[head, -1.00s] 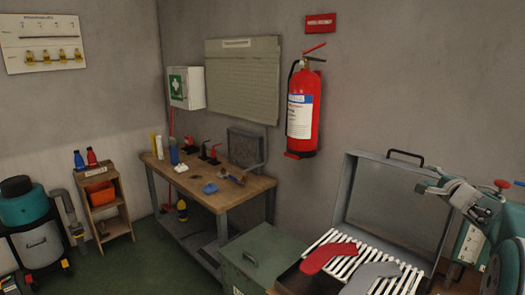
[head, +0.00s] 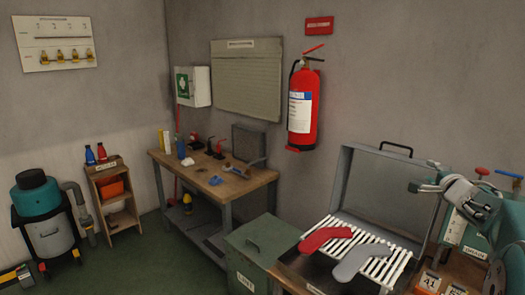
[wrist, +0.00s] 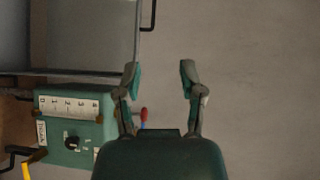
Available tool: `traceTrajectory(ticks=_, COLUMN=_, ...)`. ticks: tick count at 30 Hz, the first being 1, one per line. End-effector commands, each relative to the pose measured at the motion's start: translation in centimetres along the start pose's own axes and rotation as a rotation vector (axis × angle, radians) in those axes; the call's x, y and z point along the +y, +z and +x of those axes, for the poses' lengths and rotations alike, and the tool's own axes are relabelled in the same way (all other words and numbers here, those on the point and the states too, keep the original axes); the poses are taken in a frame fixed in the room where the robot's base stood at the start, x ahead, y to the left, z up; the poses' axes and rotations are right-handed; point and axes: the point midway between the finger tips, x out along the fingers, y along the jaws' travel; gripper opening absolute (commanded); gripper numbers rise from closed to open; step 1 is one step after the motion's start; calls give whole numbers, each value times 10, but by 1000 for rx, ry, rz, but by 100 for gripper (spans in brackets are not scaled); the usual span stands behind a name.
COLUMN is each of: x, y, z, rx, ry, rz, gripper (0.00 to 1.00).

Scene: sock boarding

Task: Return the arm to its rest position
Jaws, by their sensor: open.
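My gripper (head: 422,187) is at the right of the head view, in front of the right side of the open grey case (head: 372,190). In the wrist view its two fingers (wrist: 159,72) are spread apart with nothing between them, against the bare wall. A red sock-shaped piece (head: 326,238) and a grey sock-shaped piece (head: 361,261) lie side by side on the white slatted rack (head: 385,266) in front of the case. My gripper is apart from both.
A teal box (wrist: 76,130) with a scale and dial stands beside the case. A green chest (head: 262,250) stands left of the rack. A wooden workbench (head: 240,195) with small items is farther back. A red extinguisher (head: 303,110) hangs on the wall.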

Motion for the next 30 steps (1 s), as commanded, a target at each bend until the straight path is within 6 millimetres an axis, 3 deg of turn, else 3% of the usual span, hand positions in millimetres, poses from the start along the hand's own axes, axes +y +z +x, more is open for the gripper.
traceTrajectory(ticks=8, x=-21, y=28, z=-24, rx=93, ry=42, rz=-179, gripper=51)
traceTrajectory(ticks=16, x=-29, y=79, z=-83, rx=177, ry=214, rz=-473, gripper=51)
traceTrajectory(ticks=23, x=-4, y=131, z=-155, rx=104, ry=441, rz=-738, gripper=51)
traceTrajectory(ticks=30, x=44, y=189, z=-242, rx=-157, ry=647, rz=-1007, gripper=51)
